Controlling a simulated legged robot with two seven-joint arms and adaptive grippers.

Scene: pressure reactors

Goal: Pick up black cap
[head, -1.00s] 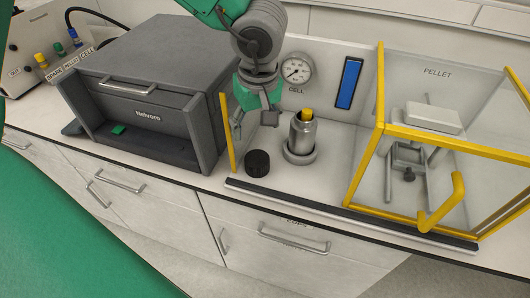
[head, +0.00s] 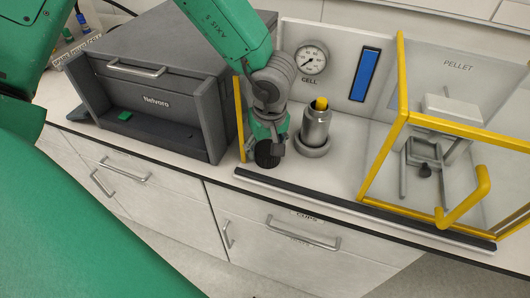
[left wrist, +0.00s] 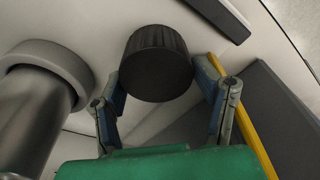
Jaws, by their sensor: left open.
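The black cap (head: 267,154) is a short ribbed cylinder standing on the bench, left of the metal cell. My left gripper (head: 268,142) is right above and behind it in the head view and partly covers it. In the left wrist view the black cap (left wrist: 156,63) lies ahead between the fingertips of my left gripper (left wrist: 158,78). The fingers are apart, one on each side, and I cannot tell whether they touch it. My right gripper is not in view.
A metal cell (head: 315,128) with a yellow top stands in a round base close to the right. A yellow-edged panel (head: 240,118) and a grey Nelvoro box (head: 160,100) are on the left. A yellow-framed pellet enclosure (head: 440,130) is farther right. A black-topped rail (head: 300,192) runs along the front edge.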

